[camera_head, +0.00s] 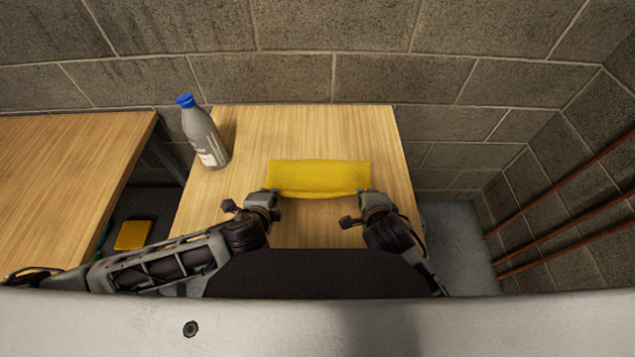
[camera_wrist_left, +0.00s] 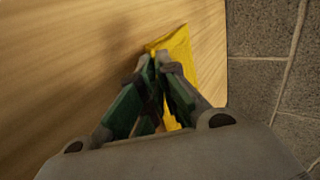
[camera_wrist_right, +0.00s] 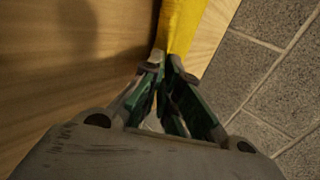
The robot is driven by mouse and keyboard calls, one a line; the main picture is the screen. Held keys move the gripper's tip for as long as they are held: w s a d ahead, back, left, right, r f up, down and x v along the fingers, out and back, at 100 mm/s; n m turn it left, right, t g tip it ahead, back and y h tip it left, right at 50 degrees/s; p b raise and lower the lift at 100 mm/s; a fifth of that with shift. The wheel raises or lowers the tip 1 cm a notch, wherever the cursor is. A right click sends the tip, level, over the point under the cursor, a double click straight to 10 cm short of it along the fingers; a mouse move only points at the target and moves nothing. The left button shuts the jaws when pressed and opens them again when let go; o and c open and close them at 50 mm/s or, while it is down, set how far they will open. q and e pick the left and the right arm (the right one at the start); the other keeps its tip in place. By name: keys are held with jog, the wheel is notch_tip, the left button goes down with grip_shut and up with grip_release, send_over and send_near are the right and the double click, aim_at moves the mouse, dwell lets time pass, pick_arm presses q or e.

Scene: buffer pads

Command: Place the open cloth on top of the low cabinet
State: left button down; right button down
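The yellow cloth (camera_head: 318,176) is spread wide between my two grippers over the light wooden top of the low cabinet (camera_head: 305,128). I cannot tell how much of the cloth touches the wood. My left gripper (camera_head: 271,194) is at the cloth's near left corner. In the left wrist view its fingertips (camera_wrist_left: 157,62) are together on the cloth (camera_wrist_left: 180,58). My right gripper (camera_head: 365,194) is at the near right corner. In the right wrist view its fingertips (camera_wrist_right: 166,65) are closed on the cloth's edge (camera_wrist_right: 178,25). The pinched corners are partly hidden by the fingers.
A grey bottle with a blue cap (camera_head: 203,135) stands on the cabinet top's left side. A wooden table (camera_head: 65,180) is to the left, across a gap with a yellow object (camera_head: 133,235) low down. A block wall (camera_head: 300,75) is behind; pipes (camera_head: 565,200) run at right.

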pick_arm(q)
jog(key=shift+s+f+t+b, duration=0.3)
jog(key=shift+s+f, duration=0.1)
jog(key=shift+s, duration=0.1)
pick_arm(e)
jog(key=shift+s+f+t, duration=0.3)
jog(key=shift+s+f, duration=0.1)
jog(key=shift+s, duration=0.1)
pick_arm(q)
jog(key=c, duration=1.4)
grip_release()
pick_arm(e)
jog(key=c, duration=1.4)
grip_release()
pick_arm(q)
jog(key=shift+o, duration=0.2)
pick_arm(e)
jog(key=shift+o, duration=0.2)
pick_arm(q)
jog(key=shift+s+r, duration=0.1)
jog(key=shift+r, duration=0.05)
pick_arm(e)
jog(key=shift+s+r, duration=0.1)
jog(key=shift+r, duration=0.05)
